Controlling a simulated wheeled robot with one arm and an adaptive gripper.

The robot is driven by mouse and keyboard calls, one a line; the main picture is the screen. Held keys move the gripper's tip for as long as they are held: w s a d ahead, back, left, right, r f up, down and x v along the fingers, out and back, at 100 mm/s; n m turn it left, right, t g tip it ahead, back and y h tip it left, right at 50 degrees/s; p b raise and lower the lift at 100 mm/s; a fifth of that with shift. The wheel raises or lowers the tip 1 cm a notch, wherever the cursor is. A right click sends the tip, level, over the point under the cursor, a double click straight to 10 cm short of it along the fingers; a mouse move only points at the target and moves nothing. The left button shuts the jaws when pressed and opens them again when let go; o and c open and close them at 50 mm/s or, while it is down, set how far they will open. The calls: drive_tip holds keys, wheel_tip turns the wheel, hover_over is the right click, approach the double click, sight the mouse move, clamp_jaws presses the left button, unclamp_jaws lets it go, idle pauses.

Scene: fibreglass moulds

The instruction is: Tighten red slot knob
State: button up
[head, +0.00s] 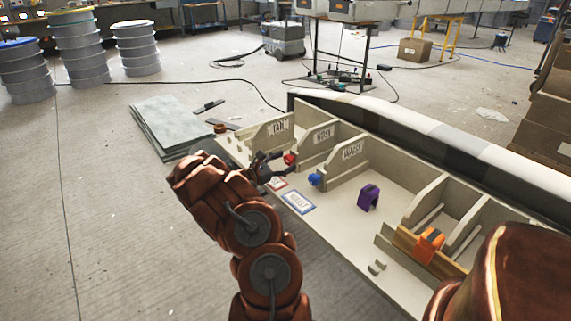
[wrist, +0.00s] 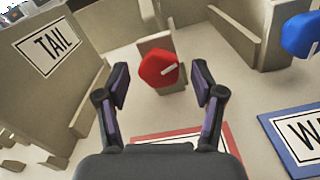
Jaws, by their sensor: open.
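The red slot knob (head: 290,158) sits on a small beige upright block in the long beige mould tray. In the wrist view the red knob (wrist: 159,70) is faceted, with a pale slanted mark on its face. My gripper (head: 262,170) is at the tray, just left of the knob. In the wrist view my gripper (wrist: 163,88) is open, its two dark fingers on either side of the knob's line. The knob appears just beyond the fingertips, with gaps on both sides. Contact is not visible.
A blue knob (head: 314,180) stands to the right, with a purple piece (head: 368,196) and orange clamp (head: 429,245) farther right. The TAIL partition (wrist: 55,45) rises close on the left. Red-bordered (wrist: 190,140) and blue-bordered (head: 298,202) cards lie in front.

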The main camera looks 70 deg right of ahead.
drive_tip(key=shift+s+d, duration=0.2)
drive_tip(key=shift+d, duration=0.15)
drive_tip(key=shift+c, duration=0.2)
drive_tip(key=c, duration=1.1)
drive_tip(key=shift+f+m+b, duration=0.2)
drive_tip(key=shift+m+b, duration=0.3)
drive_tip(key=shift+b, duration=0.4)
drive_tip(key=shift+r+m+b, duration=0.2)
drive_tip(key=shift+m+b, duration=0.2)
drive_tip(key=shift+m, duration=0.1)
drive_tip(key=o, duration=1.1)
drive_tip(key=shift+o, duration=0.2)
